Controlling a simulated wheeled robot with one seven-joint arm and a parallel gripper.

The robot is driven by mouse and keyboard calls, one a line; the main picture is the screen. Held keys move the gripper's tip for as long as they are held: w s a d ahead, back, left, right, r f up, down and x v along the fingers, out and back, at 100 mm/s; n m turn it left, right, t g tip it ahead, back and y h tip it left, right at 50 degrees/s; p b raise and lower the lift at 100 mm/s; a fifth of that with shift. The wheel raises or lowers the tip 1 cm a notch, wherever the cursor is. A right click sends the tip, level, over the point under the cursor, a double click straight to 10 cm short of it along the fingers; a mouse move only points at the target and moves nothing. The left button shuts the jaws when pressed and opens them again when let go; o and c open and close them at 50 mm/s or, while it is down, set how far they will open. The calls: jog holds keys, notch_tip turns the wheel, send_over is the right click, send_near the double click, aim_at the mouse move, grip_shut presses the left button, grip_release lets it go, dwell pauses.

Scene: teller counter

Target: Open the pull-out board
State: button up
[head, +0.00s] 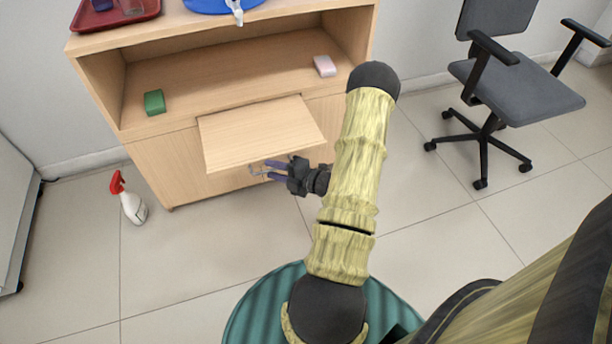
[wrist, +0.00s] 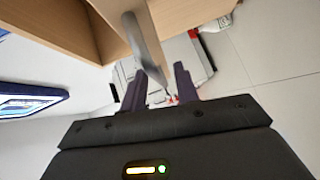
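The pull-out board (head: 262,132) is a light wooden panel. It sticks well out from the front of the wooden counter, below the open shelf. A grey metal handle (head: 256,168) is at its front edge; the handle also shows large in the wrist view (wrist: 147,48). My gripper (head: 268,171) is at this front edge, coming from the right. Its two purple fingers (wrist: 160,88) are apart, with the lower end of the handle in or just beyond the gap. I cannot tell whether either finger touches the handle.
The counter shelf (head: 225,75) holds a green block (head: 154,102) and a pink-white block (head: 324,66). A red tray (head: 120,12) and a blue item (head: 210,4) are on top.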

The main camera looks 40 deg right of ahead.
jog(key=p+v, duration=0.3)
jog(key=v, duration=1.3)
jog(key=shift+s, duration=0.3)
